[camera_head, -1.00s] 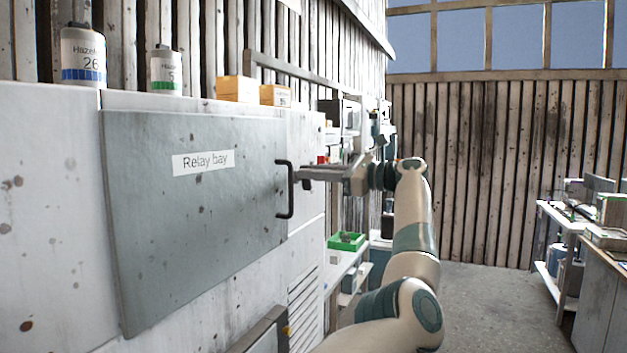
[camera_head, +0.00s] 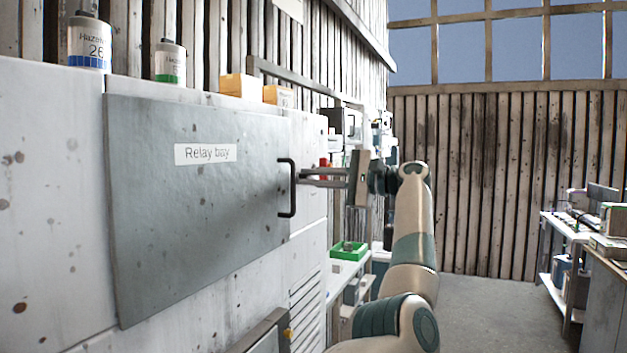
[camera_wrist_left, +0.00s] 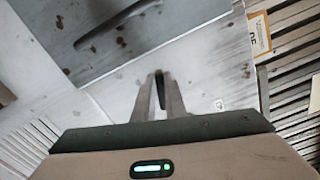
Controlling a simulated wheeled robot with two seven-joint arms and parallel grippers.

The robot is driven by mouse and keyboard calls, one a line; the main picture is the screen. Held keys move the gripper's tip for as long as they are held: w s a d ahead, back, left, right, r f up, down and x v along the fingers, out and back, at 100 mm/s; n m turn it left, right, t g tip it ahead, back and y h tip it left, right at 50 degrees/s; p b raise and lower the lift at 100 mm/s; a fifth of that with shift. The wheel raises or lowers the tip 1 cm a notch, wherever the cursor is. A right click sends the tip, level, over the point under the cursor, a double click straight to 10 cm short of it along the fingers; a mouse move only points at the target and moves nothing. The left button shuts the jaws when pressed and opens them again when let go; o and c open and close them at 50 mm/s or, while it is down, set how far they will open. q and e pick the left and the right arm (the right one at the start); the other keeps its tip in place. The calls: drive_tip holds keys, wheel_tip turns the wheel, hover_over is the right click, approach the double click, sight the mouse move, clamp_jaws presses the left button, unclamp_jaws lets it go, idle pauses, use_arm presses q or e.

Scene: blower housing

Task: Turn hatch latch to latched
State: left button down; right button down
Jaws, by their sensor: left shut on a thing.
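The grey hatch (camera_head: 190,230), labelled "Relay bay", lies against the white cabinet front, with a black bar handle (camera_head: 292,187) near its right edge. My left gripper (camera_head: 303,177) is just right of that handle, its fingers pointing left at the cabinet. In the left wrist view the gripper (camera_wrist_left: 160,75) is shut on a small dark piece (camera_wrist_left: 160,92), which looks like the hatch latch and is mostly hidden between the fingers. It sits beside the hatch (camera_wrist_left: 50,45), apart from the handle (camera_wrist_left: 115,25). The latch's exact angle cannot be told. My right gripper is out of view.
Canisters (camera_head: 89,42) and yellow boxes (camera_head: 240,85) stand on the cabinet top. A red part (camera_head: 323,162) shows behind the gripper. A green tray (camera_head: 347,251) sits on a shelf beyond the cabinet. Open floor (camera_head: 490,310) lies to the right.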

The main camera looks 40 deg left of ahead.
use_arm(q)
drive_tip(key=shift+f+n, duration=0.2)
drive_tip(key=shift+n, duration=0.65)
drive_tip(key=shift+f+n, duration=0.15)
drive_tip(key=shift+n, duration=0.7)
drive_tip(key=c, duration=1.8)
unclamp_jaws()
drive_tip(key=shift+d+b, duration=0.15)
drive_tip(key=shift+b, duration=0.15)
